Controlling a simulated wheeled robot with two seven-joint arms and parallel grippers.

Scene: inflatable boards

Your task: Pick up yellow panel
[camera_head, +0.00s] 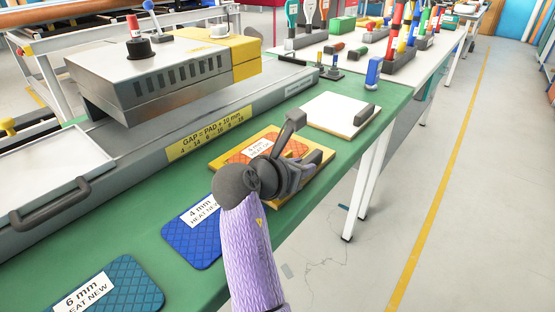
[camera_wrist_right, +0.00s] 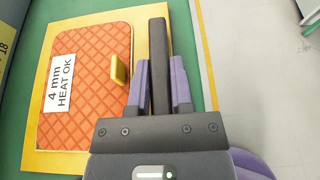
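The yellow panel (camera_head: 219,164) lies on the green bench top with an orange pad (camera_head: 245,148) on it. In the wrist view the panel's yellow rim (camera_wrist_right: 85,162) frames the orange pad (camera_wrist_right: 95,100), labelled "4 mm HEAT OK", with a small yellow tab on its edge. My right gripper (camera_head: 302,172) is over the panel's right side and hides part of it. In the wrist view its two fingers (camera_wrist_right: 160,80) straddle a dark bar-shaped handle (camera_wrist_right: 158,35) along the panel's edge. I cannot tell whether both fingers press on it. My left gripper is not in view.
A white panel (camera_head: 333,115) with a dark handle lies just beyond. Blue pads (camera_head: 190,240) and (camera_head: 105,290) lie nearer on the bench. A grey press (camera_head: 150,85) stands at the left. Open floor (camera_head: 385,200) is at the right.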

